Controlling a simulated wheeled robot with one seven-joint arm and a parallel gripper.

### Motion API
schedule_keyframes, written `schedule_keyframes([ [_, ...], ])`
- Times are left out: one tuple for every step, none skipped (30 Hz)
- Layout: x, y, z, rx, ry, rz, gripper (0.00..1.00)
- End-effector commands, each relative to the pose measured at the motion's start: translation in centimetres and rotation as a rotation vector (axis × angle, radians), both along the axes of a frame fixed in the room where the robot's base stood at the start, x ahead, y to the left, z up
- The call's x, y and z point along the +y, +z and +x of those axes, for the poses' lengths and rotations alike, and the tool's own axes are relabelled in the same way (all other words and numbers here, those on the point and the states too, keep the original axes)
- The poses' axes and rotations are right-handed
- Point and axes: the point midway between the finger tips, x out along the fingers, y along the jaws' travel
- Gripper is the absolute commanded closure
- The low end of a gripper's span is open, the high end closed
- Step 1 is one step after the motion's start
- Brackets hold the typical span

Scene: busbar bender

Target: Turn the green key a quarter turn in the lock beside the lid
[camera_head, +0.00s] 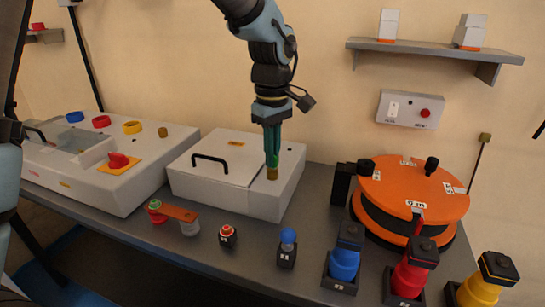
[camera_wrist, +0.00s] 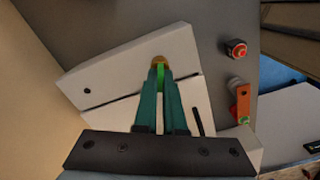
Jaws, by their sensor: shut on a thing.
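The white box (camera_head: 262,193) stands on the bench, with a flat lid (camera_head: 205,152) that is shut and carries a black handle (camera_head: 210,160). A brass lock (camera_head: 272,173) stands at the right of the lid; it also shows in the wrist view (camera_wrist: 159,60). My gripper (camera_head: 272,160) points straight down over the lock, its teal fingers close together. In the wrist view the fingers are shut on the green key (camera_wrist: 160,77), whose lower end meets the lock. The fingers hide most of the key in the head view, and I cannot tell its exact angle.
A white panel (camera_head: 60,175) with coloured knobs stands left. An orange round turntable (camera_head: 400,185) stands right. Blue (camera_head: 345,262), red (camera_head: 410,275) and yellow (camera_head: 482,290) pieces line the front right. A red button (camera_head: 228,236) and an orange bar (camera_head: 178,211) lie before the box.

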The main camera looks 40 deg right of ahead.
Motion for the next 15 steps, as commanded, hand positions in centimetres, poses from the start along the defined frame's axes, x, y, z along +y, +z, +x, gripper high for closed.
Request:
schedule_keyframes([
  [-0.01,0.12,0.01,0.0,-0.027,0.0,1.0],
  [-0.02,0.09,0.0,0.0,-0.037,-0.001,1.0],
  [-0.03,0.04,0.0,0.0,-0.044,-0.001,1.0],
  [-0.03,0.02,0.0,0.0,-0.046,-0.001,1.0],
  [-0.04,0.0,0.0,0.0,-0.046,-0.001,1.0],
  [-0.04,0.0,0.0,-0.001,-0.045,-0.001,1.0],
  [-0.04,0.0,0.0,-0.001,-0.045,-0.002,1.0],
  [-0.05,0.0,0.01,-0.001,-0.045,-0.002,1.0],
  [-0.05,0.0,0.01,-0.001,-0.044,-0.002,1.0],
  [-0.05,0.01,0.01,0.0,-0.045,-0.002,1.0],
  [-0.05,0.04,0.01,0.0,-0.051,-0.002,1.0],
  [-0.05,0.11,0.01,0.0,-0.071,-0.001,1.0],
  [-0.05,0.18,0.0,0.0,-0.095,-0.001,1.0],
  [-0.05,0.25,0.0,0.0,-0.127,-0.001,1.0],
  [-0.06,0.32,0.0,0.001,-0.182,-0.002,1.0],
])
